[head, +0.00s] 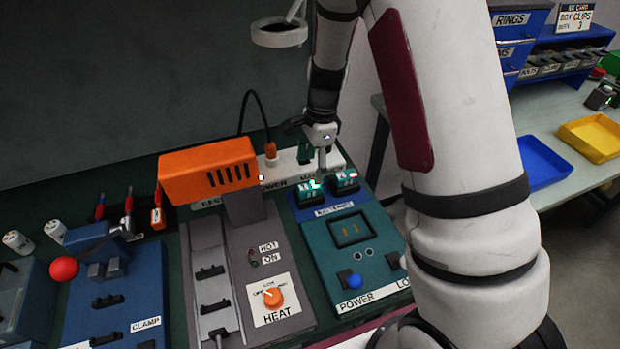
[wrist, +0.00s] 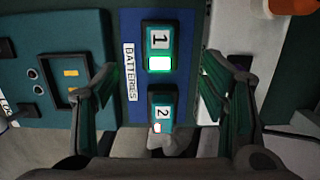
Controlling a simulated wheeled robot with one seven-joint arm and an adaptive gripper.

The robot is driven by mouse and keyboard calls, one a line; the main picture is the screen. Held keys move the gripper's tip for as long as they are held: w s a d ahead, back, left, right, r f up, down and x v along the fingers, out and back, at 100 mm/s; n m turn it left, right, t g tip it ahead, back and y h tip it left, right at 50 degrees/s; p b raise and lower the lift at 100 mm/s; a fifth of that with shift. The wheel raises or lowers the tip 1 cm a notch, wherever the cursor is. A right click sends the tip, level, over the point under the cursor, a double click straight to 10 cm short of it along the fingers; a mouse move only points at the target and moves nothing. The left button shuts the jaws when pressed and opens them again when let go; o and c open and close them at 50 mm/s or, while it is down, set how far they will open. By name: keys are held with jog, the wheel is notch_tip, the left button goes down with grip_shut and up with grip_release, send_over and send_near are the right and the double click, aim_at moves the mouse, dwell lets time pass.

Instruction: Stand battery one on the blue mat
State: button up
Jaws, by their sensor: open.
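Battery one (wrist: 158,40) is a teal block with a white "1" label and a lit green window. It stands on the blue mat (wrist: 131,28) marked BATTERIES. In the head view battery one (head: 309,192) is the left of two blocks. Battery two (wrist: 162,110), with a small red-rimmed light, sits beside it on the mat, apart from it. My gripper (wrist: 157,72) is open and empty, its fingers spread either side of the battery row. In the head view my gripper (head: 322,160) hangs just above and behind the batteries; its fingertips are hard to make out.
A teal power panel (head: 378,259) with a dark, empty-looking rectangular recess (wrist: 72,79) lies beside the mat. An orange box (head: 209,169) on a stand rises to the left. A white strip (head: 283,170) with an orange plug is behind the batteries.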

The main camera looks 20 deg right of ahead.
jog(key=s+a+r+n+t, duration=0.1)
jog(key=s+r+n, duration=0.45)
jog(key=r, duration=0.45)
jog(key=s+a+r+n+t, duration=0.1)
jog(key=s+r+n, duration=0.4)
jog(key=r, duration=0.6)
jog(key=s+r+n+t, duration=0.1)
jog(key=s+r+n, duration=0.1)
jog(key=s, duration=0.6)
jog(key=s+d+r+n+t+h, duration=0.1)
jog(key=s+r+n+t, duration=0.1)
jog(key=s+n, duration=0.3)
jog(key=s, duration=0.2)
jog(key=shift+s+r, duration=0.25)
jog(key=shift+s, duration=0.1)
